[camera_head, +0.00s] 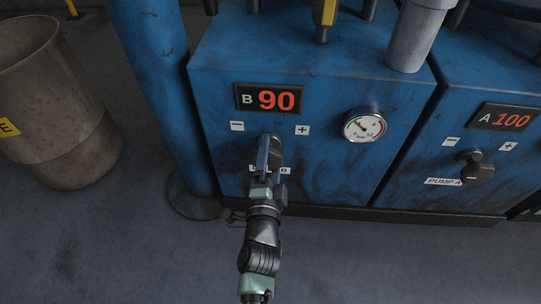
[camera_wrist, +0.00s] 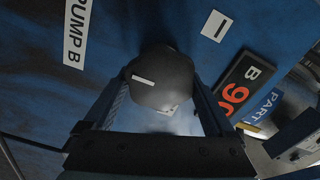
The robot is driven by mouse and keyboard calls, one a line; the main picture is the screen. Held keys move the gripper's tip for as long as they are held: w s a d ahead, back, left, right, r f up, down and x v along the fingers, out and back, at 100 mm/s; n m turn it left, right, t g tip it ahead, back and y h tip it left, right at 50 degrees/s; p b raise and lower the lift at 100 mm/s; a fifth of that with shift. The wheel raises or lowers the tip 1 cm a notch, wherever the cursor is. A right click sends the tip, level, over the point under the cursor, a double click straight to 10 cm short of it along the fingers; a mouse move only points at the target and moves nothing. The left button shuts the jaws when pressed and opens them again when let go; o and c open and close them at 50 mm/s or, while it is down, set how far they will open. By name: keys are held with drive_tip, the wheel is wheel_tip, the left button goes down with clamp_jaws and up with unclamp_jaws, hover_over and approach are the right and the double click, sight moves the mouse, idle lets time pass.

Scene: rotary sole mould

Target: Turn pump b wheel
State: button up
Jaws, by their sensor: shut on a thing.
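The pump B wheel, a dark knob (camera_head: 276,147), sits on the front of a blue cabinet below a display reading B 90 (camera_head: 268,98). Minus and plus labels flank it above. My gripper (camera_head: 266,168) reaches up to the knob from below and covers part of it and of the label beneath. In the wrist view the knob (camera_wrist: 162,78) lies between my two fingers (camera_wrist: 163,100), which are shut on it. A white mark on its face shows there. The PUMP B label (camera_wrist: 76,30) is at the upper left of the wrist view.
A pressure gauge (camera_head: 364,126) is right of the knob. The pump A knob (camera_head: 476,166), with display A 100 (camera_head: 502,117), is on the cabinet farther right. A blue post (camera_head: 160,90) and a brown bin (camera_head: 62,110) stand at left. The floor in front is clear.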

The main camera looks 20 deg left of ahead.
idle(0.3)
drive_tip(key=o, duration=1.1)
drive_tip(key=shift+c, duration=0.2)
drive_tip(key=shift+s, duration=0.1)
drive_tip(key=p+v, duration=0.2)
drive_tip(key=v, duration=1.1)
